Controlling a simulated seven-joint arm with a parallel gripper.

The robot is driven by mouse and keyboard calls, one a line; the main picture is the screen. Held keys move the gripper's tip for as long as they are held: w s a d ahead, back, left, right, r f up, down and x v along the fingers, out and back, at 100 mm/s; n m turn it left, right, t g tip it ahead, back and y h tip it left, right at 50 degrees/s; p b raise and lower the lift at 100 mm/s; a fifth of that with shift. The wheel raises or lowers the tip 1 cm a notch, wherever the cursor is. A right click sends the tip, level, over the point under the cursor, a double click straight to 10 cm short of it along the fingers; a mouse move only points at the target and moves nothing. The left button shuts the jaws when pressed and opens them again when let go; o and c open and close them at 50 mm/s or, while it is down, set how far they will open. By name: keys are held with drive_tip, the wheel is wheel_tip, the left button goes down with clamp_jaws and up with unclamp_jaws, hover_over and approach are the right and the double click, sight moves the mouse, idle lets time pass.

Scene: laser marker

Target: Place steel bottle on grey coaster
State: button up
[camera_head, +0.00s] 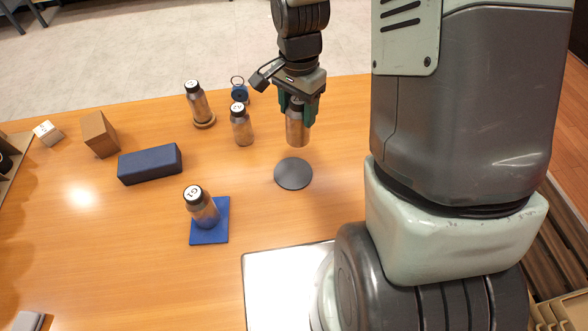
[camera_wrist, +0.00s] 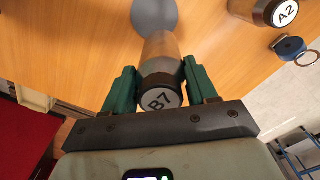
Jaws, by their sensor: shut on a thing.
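My gripper (camera_head: 298,106) is shut on a steel bottle (camera_head: 297,132) with a dark cap. In the wrist view the bottle (camera_wrist: 160,55) sits between the green fingers of my gripper (camera_wrist: 160,82), and its cap reads B7. The round grey coaster (camera_head: 293,174) lies bare on the table, nearer the robot base than the bottle. It also shows in the wrist view (camera_wrist: 154,14), just past the bottle's lower end. The bottle looks upright; I cannot tell exactly how high it is above the table.
A bottle marked G1 (camera_head: 203,210) stands on a square blue coaster (camera_head: 210,237). Another bottle (camera_head: 199,105) stands on a round wooden coaster (camera_head: 205,124). A third bottle (camera_head: 242,128) stands left of my gripper, near a blue ringed object (camera_head: 239,94). A navy box (camera_head: 150,164) and brown block (camera_head: 100,134) lie left.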

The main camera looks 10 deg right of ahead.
wheel_tip(320, 180, down, 10)
drive_tip(key=s+a+n, duration=0.1)
drive_tip(key=s+n, duration=0.1)
drive_tip(key=shift+s+a, duration=0.2)
drive_tip(key=shift+a, duration=0.05)
drive_tip(key=shift+f, duration=0.15)
drive_tip(key=o, duration=1.1)
